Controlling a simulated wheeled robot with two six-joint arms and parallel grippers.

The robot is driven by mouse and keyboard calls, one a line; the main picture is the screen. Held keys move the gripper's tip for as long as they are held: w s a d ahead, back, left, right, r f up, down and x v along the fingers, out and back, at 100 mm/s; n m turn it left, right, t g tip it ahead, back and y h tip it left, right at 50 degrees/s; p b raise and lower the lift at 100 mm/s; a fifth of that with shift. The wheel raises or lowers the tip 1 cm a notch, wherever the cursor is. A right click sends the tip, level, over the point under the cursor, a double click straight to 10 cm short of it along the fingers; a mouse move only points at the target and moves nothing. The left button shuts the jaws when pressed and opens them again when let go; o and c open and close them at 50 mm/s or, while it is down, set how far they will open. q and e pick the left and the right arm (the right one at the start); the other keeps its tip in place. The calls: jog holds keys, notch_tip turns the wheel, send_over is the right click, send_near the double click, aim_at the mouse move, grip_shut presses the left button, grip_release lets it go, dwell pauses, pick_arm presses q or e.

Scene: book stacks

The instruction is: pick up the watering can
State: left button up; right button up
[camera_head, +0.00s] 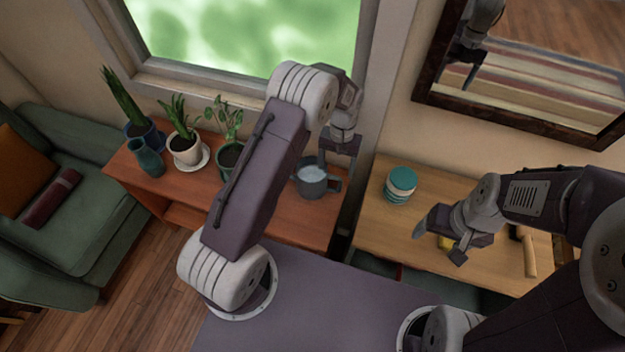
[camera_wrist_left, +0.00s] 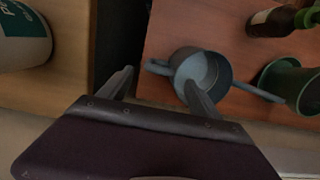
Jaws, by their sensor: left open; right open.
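The watering can (camera_head: 312,183) is a grey-blue round vessel on the red-brown table, near its right end below the window. In the left wrist view the watering can (camera_wrist_left: 219,69) is seen from above, with a loop handle on its left and a thin spout reaching right. My left gripper (camera_head: 338,163) is open and empty, just above the can's handle side. In the left wrist view my left gripper (camera_wrist_left: 160,80) has one finger overlapping the can's rim and the other left of the handle. My right gripper (camera_head: 439,247) is open above the right-hand table.
Several potted plants (camera_head: 185,149) and a teal vase (camera_head: 147,157) stand left of the can. The light wooden table (camera_head: 366,228) holds a teal-and-white tin (camera_head: 400,185) and a wooden-handled tool (camera_head: 529,256). A dark gap separates the tables. A green armchair (camera_head: 75,235) stands at left.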

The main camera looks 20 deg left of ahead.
aim_at(334, 189)
pick_arm(q)
jog(key=f, duration=0.7)
jog(key=s+f, duration=0.1)
jog(key=f, duration=0.2)
jog(key=shift+d+f, duration=0.25)
jog(key=shift+f, duration=0.05)
jog(key=shift+r, duration=0.1)
grip_shut()
